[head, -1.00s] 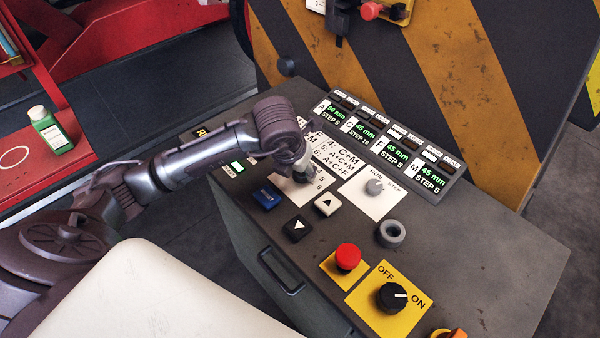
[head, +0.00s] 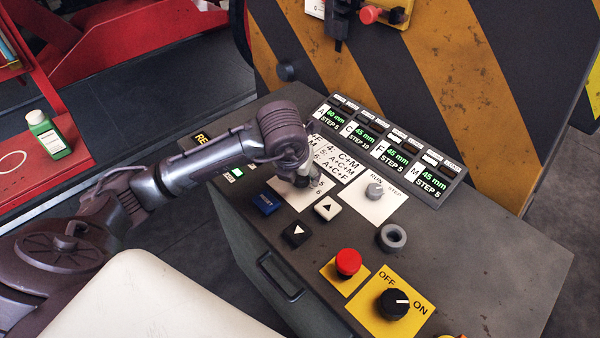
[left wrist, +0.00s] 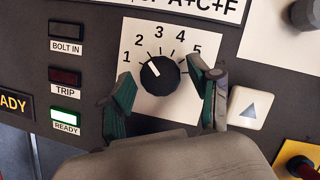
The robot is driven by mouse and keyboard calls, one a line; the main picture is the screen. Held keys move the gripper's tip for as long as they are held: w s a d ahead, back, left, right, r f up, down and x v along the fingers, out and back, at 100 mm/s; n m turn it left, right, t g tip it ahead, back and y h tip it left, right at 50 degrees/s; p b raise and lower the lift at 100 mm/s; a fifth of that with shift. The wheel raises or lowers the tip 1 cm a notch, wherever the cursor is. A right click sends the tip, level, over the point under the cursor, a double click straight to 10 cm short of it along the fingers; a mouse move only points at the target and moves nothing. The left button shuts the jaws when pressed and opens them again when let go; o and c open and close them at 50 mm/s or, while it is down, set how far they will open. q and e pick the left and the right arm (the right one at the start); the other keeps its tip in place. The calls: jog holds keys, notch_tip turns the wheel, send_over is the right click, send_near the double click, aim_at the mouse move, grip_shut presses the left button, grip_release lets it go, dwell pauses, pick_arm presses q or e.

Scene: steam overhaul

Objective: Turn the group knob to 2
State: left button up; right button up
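The group knob (left wrist: 160,74) is round and black with a white pointer line. It sits on a white plate (left wrist: 180,108) with numbers around it. In the left wrist view its pointer aims up and left, towards the 1 and 2 side; I cannot tell whether it lines up exactly with 2. My left gripper (left wrist: 165,80) is open, with one green-padded finger on each side of the knob and gaps to it. In the head view the left gripper (head: 303,178) is over the plate and hides the knob. My right gripper is not in view.
A white up-arrow button (head: 327,208), a black down-arrow button (head: 295,234) and a blue reset button (head: 265,203) are close to the knob plate. A run/step knob (head: 374,191), red stop button (head: 348,262) and off/on switch (head: 393,303) are further right.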

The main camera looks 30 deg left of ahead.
pick_arm(q)
jog(key=shift+r, duration=0.1)
jog(key=v, duration=1.1)
jog(key=shift+s+r, duration=0.15)
jog(key=shift+r, duration=0.25)
jog(key=shift+f, duration=0.1)
